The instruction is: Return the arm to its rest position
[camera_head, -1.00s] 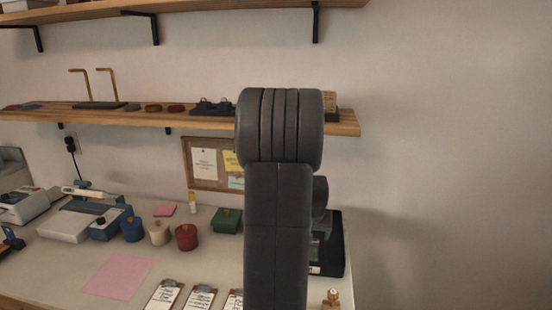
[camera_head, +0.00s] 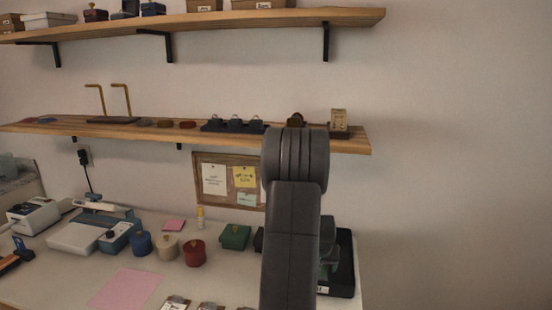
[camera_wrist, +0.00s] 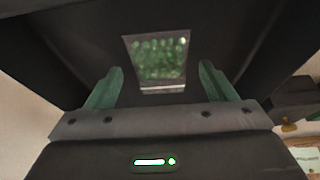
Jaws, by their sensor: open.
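My dark grey arm rises in the middle of the head view, in front of the workbench (camera_head: 60,283). In the wrist view my gripper (camera_wrist: 160,88) is open, with its two green fingers apart and nothing held between them. Ahead of the fingers is a dark surface with a small window-like patch (camera_wrist: 160,58) of green shapes. I cannot tell what that thing is. In the head view the gripper itself is hidden behind my arm; a black unit with a green part (camera_head: 343,262) shows just right of the arm.
Wooden shelves (camera_head: 352,142) run along the wall behind the arm. The bench holds a blue jar (camera_head: 140,244), a cream jar (camera_head: 167,247), a red jar (camera_head: 194,253), a green box (camera_head: 235,237) and a pink sheet (camera_head: 126,288). The wall at right is bare.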

